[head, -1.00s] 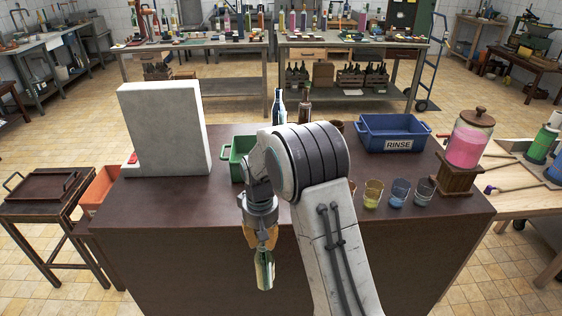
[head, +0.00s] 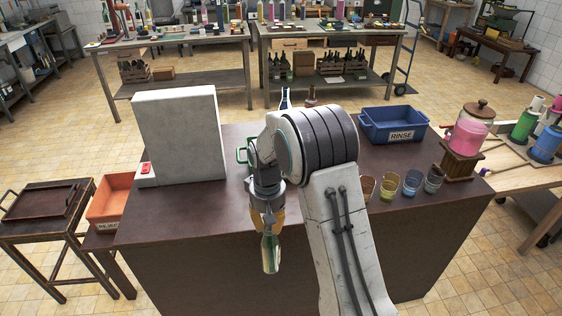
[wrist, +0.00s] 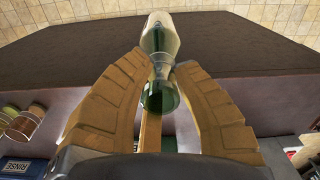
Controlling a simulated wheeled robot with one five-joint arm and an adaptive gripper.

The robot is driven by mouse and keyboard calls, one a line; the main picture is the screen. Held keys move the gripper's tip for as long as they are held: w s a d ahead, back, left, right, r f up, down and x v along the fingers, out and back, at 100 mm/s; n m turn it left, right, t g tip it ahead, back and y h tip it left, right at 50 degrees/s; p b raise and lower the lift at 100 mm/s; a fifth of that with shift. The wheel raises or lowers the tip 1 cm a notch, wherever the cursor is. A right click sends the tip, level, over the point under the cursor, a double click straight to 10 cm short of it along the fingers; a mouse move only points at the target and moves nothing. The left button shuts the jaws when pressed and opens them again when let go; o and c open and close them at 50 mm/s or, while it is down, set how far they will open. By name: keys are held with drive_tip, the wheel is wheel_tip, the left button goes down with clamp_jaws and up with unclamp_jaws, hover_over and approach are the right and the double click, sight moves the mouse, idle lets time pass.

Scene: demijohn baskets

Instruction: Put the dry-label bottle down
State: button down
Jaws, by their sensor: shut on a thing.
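My gripper (head: 267,222) is shut on a green glass bottle (head: 271,255), which hangs below the fingers. In the head view the bottle overlaps the front edge of the dark counter (head: 210,215); its exact height and distance from the edge cannot be told. In the wrist view the tan fingers (wrist: 158,66) close on the bottle (wrist: 160,38) from both sides, and its far end points to the top of the picture. Its label cannot be made out clearly.
A pale upright slab (head: 180,135) stands at the counter's left, beside an orange crate (head: 112,198). A blue RINSE tub (head: 392,124), several glasses (head: 411,182) and a pink jar (head: 469,133) stand at the right. My arm mostly hides a green container (head: 241,156). The left front counter is clear.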

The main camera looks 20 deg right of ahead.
drive_tip(key=shift+r+p, duration=0.45)
drive_tip(key=shift+r, duration=0.15)
drive_tip(key=shift+w+d+r+m, duration=0.5)
drive_tip(key=shift+m, duration=0.2)
drive_tip(key=w+d+r+m, duration=0.9)
drive_tip(key=d+r+m, duration=0.2)
drive_tip(key=r+m, duration=0.2)
drive_tip(key=shift+w+r+m, duration=0.3)
drive_tip(key=shift+w+m, duration=0.05)
drive_tip(key=shift+m, duration=0.95)
drive_tip(key=shift+d+r, duration=0.1)
drive_tip(key=shift+r, duration=0.1)
